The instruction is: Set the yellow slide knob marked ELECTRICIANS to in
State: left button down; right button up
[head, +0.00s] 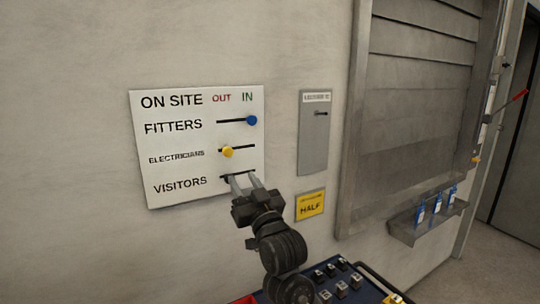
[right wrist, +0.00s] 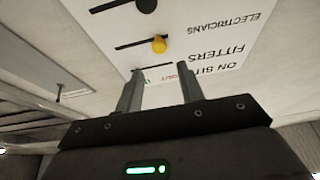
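The white ON SITE board (head: 160,135) hangs on the wall, with OUT and IN columns. The yellow ELECTRICIANS knob (head: 227,152) sits at the left, OUT end of its slot. It also shows in the upside-down right wrist view (right wrist: 159,44), beyond the fingers. My right gripper (head: 243,180) is open and empty, its fingertips over the VISITORS slot in the head view, below the yellow knob and apart from it. Its two spread fingers also show in the right wrist view (right wrist: 158,78). My left gripper is not in view.
The blue FITTERS knob (head: 252,120) is at the IN end. A dark knob (right wrist: 146,5) shows on the VISITORS slot. Right of the board are a grey switch plate (head: 314,140) and a yellow HALF sign (head: 310,206).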

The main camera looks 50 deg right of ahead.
aim_at(229, 153)
jog(key=shift+o, duration=0.7)
jog(key=p+x, duration=0.4)
jog(key=x, duration=0.5)
jog(key=shift+w+d+r, duration=0.15)
jog(key=shift+w+r, duration=0.1)
jog(key=shift+r, duration=0.05)
jog(key=shift+w+d+r, duration=0.1)
jog(key=shift+w+d, duration=0.1)
jog(key=shift+w, duration=0.25)
grip_shut()
